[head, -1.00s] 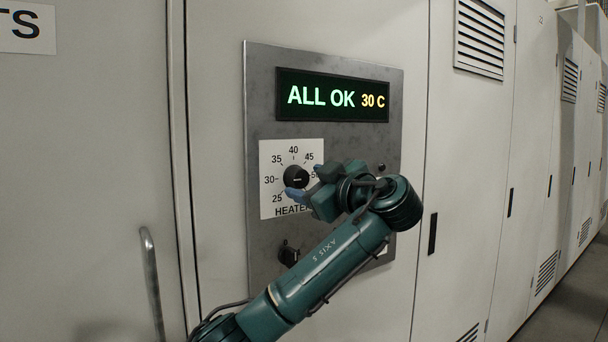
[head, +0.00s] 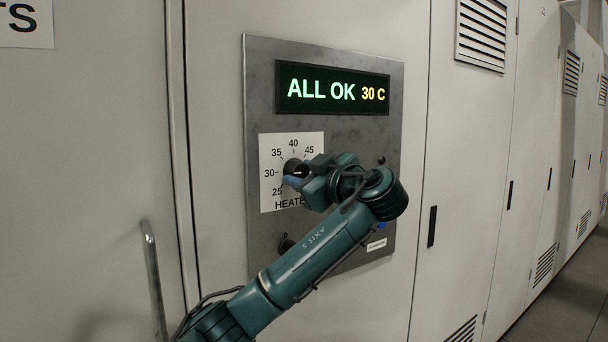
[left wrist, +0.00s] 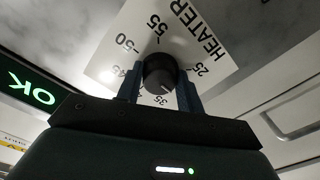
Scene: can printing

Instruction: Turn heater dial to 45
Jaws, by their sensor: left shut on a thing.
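The heater dial (head: 291,166) is a round black knob on a white scale plate (head: 269,197) marked from 25 upward. The plate is on a grey metal panel. My left gripper (head: 296,172) reaches in from the right of the dial and covers part of the scale. In the left wrist view, the dial (left wrist: 160,73) sits between the two blue fingers, and my left gripper (left wrist: 159,90) is shut on it. A pale pointer mark shows on the knob, but its exact reading is hard to tell. The display (head: 332,93) reads "ALL OK 30 C". My right gripper is out of view.
A second black knob (head: 286,243) sits lower on the panel, partly behind my arm. A small black button (head: 381,160) and a blue one (head: 381,225) are to the right. A metal door handle (head: 153,275) stands at lower left.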

